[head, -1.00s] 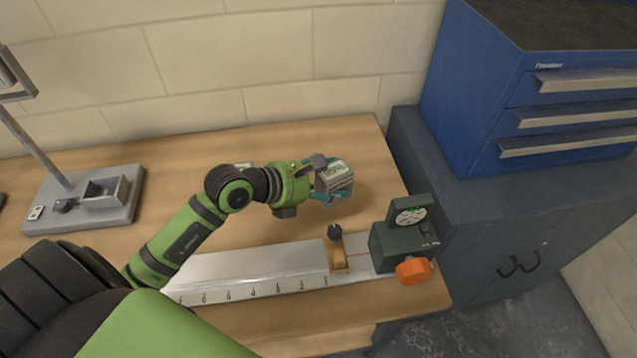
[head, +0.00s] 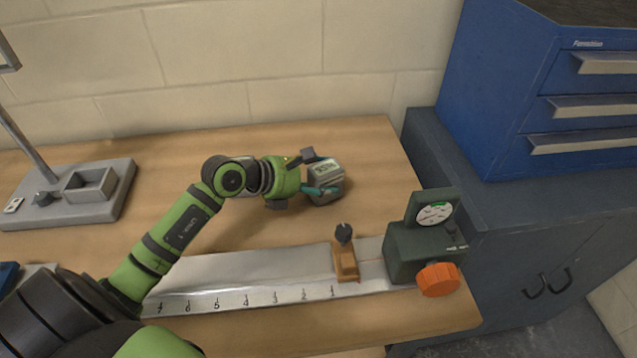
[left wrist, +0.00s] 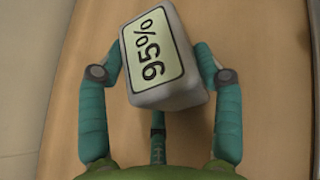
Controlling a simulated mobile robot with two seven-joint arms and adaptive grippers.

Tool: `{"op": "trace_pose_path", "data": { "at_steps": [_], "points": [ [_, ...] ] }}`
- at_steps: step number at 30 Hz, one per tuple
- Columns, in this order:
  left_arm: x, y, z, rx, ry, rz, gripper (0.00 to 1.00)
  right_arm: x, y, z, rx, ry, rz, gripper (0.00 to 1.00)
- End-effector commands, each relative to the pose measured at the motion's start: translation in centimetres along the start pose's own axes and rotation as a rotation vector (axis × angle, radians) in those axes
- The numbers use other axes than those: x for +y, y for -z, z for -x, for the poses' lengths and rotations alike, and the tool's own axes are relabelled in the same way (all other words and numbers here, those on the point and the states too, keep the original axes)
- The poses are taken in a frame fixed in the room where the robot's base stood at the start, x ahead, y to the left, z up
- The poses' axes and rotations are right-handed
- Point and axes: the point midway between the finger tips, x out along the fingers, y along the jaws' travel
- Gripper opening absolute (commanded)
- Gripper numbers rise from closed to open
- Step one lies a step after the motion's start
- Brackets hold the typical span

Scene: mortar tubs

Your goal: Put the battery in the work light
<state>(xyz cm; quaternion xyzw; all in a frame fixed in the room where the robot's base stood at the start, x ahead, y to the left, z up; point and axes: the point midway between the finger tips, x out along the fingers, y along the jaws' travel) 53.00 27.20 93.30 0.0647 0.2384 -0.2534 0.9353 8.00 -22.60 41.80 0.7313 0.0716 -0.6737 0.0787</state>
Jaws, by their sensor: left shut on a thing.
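The battery (head: 328,170) is a grey block with a pale label on top. The left wrist view shows the battery (left wrist: 152,50) close up, with "95%" on its label, turned at a slight angle between the teal fingers. My left gripper (head: 316,174) is shut on it over the back right part of the bench. I cannot tell whether the battery touches the wood. The work light's grey base (head: 115,205) stands at the far left of the head view. It has an open square bay, a dark knob and a pole that runs out of the frame. My right gripper is not in view.
A long white scale (head: 230,283) lies along the bench front, with an orange slider (head: 346,262) and a dark green gauge box (head: 420,250) at its right end. Bare wood lies behind my left arm. A blue drawer chest (head: 500,100) stands right of the bench.

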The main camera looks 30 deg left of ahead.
Motion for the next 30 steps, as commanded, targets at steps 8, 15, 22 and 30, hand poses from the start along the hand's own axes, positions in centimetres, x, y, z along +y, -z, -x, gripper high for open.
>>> {"op": "trace_pose_path", "data": {
  "at_steps": [8,15,22,30],
  "points": [
    [0.0,0.0,0.0,-0.004,-0.001,-0.002,0.14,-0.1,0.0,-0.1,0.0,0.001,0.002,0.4],
    [0.0,0.1,-0.1,0.001,0.0,-0.001,0.76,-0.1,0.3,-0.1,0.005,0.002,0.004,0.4],
    [0.0,-0.3,0.1,0.0,0.0,-0.001,0.76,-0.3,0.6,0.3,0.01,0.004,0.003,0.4],
    [0.1,0.2,4.4,0.004,-0.002,-0.004,0.76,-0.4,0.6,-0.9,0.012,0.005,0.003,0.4]
  ]
}}
